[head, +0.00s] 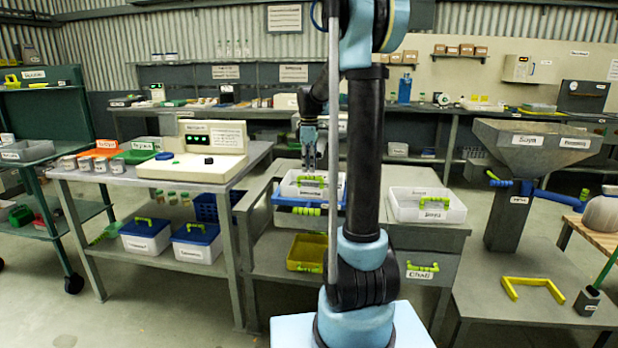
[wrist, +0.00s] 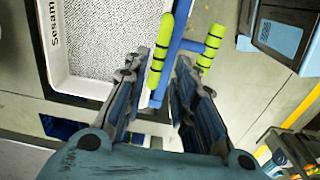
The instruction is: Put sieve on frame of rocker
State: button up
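The white sieve (head: 290,187), with a speckled grey bottom and a green handle, is at the middle bench in the head view. The wrist view shows the sieve (wrist: 58,75) at upper left, labelled "Sesame". The blue rocker frame (head: 283,201), with green grips, shows directly under the sieve; its blue bar (wrist: 180,45) runs beside the sieve's edge in the wrist view. The sieve looks level over the frame; I cannot tell if it is fully seated. My gripper (head: 309,163) points down above it, also in the wrist view (wrist: 160,65). Its fingers are apart, around the green sieve handle (wrist: 161,48), with gaps visible.
Another white tray (head: 400,208) with a green handle stands to the right, and a yellow bin (head: 306,253) sits below the frame. A control box (head: 195,172) is on the left table. A grey hopper (head: 535,143) stands at right. My arm hides part of the bench.

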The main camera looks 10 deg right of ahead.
jog(key=shift+r, duration=0.65)
jog(key=shift+s+r, duration=0.15)
jog(key=shift+s, duration=0.1)
jog(key=s+d+f+m+t, duration=0.15)
jog(key=s+m, duration=0.65)
jog(key=s, duration=1.4)
jog(key=s+d+f+m, duration=0.1)
jog(key=s+f+m, duration=0.5)
jog(key=s+f, duration=0.5)
jog(key=s, duration=0.4)
jog(key=shift+f, duration=0.4)
jog(key=shift+d+t, duration=0.1)
jog(key=shift+t, duration=0.15)
jog(key=shift+w+f, duration=0.2)
jog(key=shift+w, duration=0.3)
